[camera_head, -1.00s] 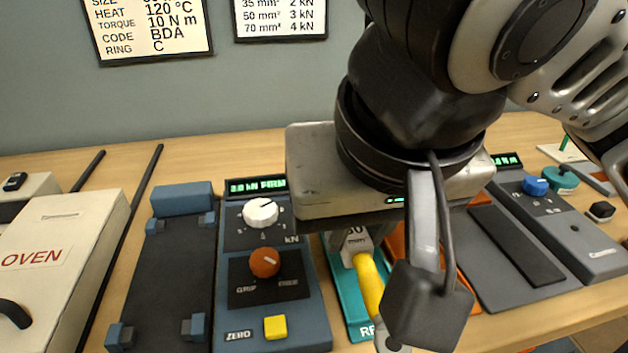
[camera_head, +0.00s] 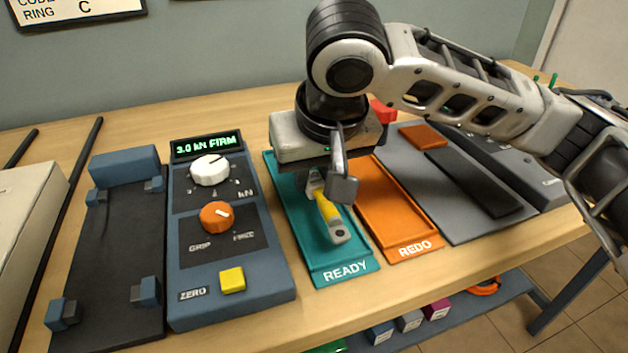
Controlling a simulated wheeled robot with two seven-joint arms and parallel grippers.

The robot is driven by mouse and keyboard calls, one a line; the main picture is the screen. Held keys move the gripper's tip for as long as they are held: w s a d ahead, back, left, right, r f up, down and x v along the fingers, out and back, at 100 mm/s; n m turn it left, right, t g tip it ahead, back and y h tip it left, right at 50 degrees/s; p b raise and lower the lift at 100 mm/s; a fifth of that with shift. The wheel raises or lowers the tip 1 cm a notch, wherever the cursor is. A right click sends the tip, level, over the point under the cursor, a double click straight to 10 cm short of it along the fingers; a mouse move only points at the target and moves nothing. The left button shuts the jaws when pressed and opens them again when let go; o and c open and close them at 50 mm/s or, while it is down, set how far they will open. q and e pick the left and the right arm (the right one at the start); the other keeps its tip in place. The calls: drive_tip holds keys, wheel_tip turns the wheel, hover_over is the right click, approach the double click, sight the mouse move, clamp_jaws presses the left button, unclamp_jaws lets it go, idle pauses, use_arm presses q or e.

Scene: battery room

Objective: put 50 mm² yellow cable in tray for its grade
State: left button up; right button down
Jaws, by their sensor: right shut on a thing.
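The yellow cable (camera_head: 327,210) has a grey metal lug at its near end and a white label near its upper end. My right gripper (camera_head: 330,178) is shut on it, reaching down over the teal tray marked READY (camera_head: 349,272). The cable is over or in that tray; I cannot tell whether it touches the floor of the tray. The gripper body hides the far part of the tray. An orange tray marked REDO (camera_head: 408,240) lies beside it on the right and looks empty. My left gripper is not in view.
A blue device (camera_head: 234,275) reading "3.0 kN FIRM" stands left of the READY tray, with a dark clamp bed (camera_head: 118,240) further left. A grey mat (camera_head: 480,222) lies right of the REDO tray. Coloured boxes sit on a shelf below the table's front edge.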

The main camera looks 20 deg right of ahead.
drive_tip(key=shift+f, duration=0.4)
drive_tip(key=shift+f, duration=0.55)
drive_tip(key=c, duration=1.3)
unclamp_jaws()
drive_tip(key=shift+o, duration=0.2)
